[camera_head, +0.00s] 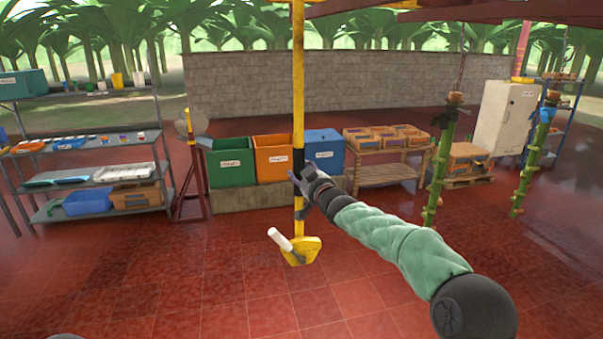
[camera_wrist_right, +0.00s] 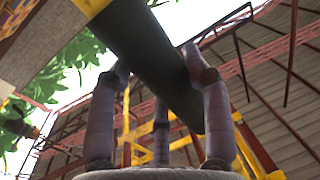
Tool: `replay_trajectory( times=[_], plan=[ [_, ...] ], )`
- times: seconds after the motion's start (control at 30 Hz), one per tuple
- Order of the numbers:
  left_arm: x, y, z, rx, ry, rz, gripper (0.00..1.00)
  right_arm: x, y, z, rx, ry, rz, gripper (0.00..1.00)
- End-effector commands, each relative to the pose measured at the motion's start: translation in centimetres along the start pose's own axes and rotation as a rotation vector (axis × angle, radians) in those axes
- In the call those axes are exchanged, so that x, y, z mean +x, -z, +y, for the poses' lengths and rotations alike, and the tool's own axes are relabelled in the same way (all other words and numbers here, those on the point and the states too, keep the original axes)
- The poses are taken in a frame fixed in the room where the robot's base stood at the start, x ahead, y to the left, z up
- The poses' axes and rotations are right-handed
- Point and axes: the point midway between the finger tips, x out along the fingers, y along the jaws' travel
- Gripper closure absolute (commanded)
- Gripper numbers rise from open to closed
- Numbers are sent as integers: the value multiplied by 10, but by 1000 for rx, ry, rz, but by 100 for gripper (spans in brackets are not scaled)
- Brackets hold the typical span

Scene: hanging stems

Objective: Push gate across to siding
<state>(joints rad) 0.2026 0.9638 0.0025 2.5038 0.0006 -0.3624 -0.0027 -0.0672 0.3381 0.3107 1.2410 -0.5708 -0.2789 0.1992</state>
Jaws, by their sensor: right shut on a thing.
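My right gripper (camera_head: 298,180) is shut on the pole's black grip. In the right wrist view the fingers of my right gripper (camera_wrist_right: 160,80) close around the dark grip (camera_wrist_right: 150,50). I cannot tell which overhead part is the gate or the siding. My left gripper is not in view.
Two green stems hang at the right, one nearer (camera_head: 438,170) and one farther (camera_head: 536,150). Behind the pole stand green (camera_head: 230,163), orange (camera_head: 272,158) and blue (camera_head: 323,150) bins. A loaded shelf (camera_head: 85,160) stands left. The red tiled floor in front is clear.

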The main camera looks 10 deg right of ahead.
Motion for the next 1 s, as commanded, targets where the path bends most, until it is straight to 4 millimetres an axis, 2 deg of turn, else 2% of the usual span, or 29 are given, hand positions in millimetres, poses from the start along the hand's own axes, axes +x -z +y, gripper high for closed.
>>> replay_trajectory(
  times=[0.27, 0.3, 0.37, 0.77, 1.0],
  plan=[
    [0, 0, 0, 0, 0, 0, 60, 0, 5, 2, 0, -3, 8, 100],
    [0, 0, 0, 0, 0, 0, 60, 0, 5, 2, 0, -3, 9, 39],
    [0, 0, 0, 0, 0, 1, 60, 0, 5, 2, 0, -3, 9, 26],
    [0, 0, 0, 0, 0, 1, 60, -2, 3, 1, 0, -2, 4, 26],
    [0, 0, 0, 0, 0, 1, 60, -25, 3, 2, 1, -2, 4, 26]
  ],
)
